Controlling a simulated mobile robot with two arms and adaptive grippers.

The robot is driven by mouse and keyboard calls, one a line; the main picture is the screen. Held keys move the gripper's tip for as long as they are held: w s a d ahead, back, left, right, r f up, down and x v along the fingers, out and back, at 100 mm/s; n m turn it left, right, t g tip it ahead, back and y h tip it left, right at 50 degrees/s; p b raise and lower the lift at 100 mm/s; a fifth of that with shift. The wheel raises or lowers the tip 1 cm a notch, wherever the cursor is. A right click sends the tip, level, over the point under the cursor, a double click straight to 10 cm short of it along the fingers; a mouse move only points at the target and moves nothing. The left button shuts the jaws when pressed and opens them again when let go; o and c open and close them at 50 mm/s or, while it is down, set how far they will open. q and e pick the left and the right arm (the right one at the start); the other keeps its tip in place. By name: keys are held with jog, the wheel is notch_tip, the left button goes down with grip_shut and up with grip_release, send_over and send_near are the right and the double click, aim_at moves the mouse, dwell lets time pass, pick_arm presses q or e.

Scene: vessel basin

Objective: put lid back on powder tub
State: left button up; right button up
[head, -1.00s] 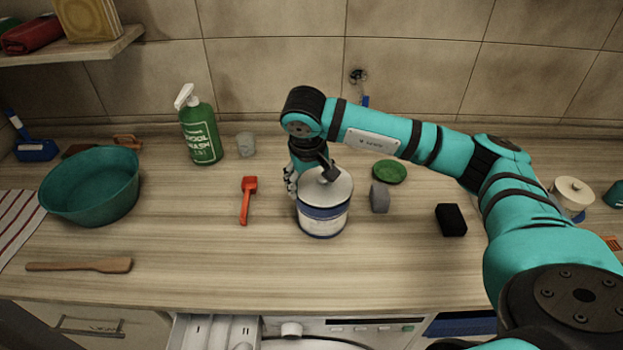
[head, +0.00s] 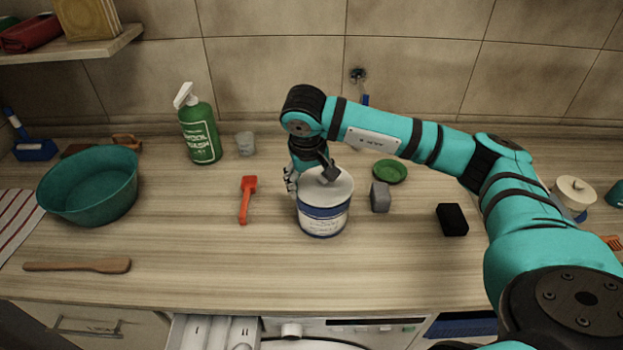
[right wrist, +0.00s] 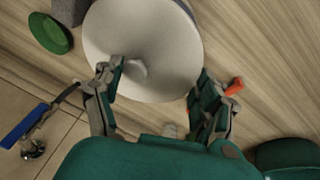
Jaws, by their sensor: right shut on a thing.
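The powder tub (head: 322,224), white with blue bands and a printed label, stands upright on the wooden counter near the middle. The pale round lid (head: 331,187) is over its mouth in the head view; whether it is seated or just above the rim I cannot tell. My right gripper (head: 308,183) reaches down from behind and is shut on the lid at its left-back side. In the right wrist view the lid (right wrist: 150,35) with its small knob fills the top middle, and the fingers (right wrist: 158,82) are at its near side. The left gripper is not in view.
A grey block (head: 380,197) and green dish (head: 389,172) stand close to the tub's right; a black block (head: 452,220) is farther right. A green bottle (head: 199,130) and cup (head: 245,144) stand behind.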

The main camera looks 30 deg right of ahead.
dwell(0.8)
dwell(0.4)
jog(key=o, duration=0.9)
jog(key=shift+r, duration=0.1)
jog(key=shift+r+p, duration=1.7)
jog(key=shift+r, duration=1.7)
grip_shut()
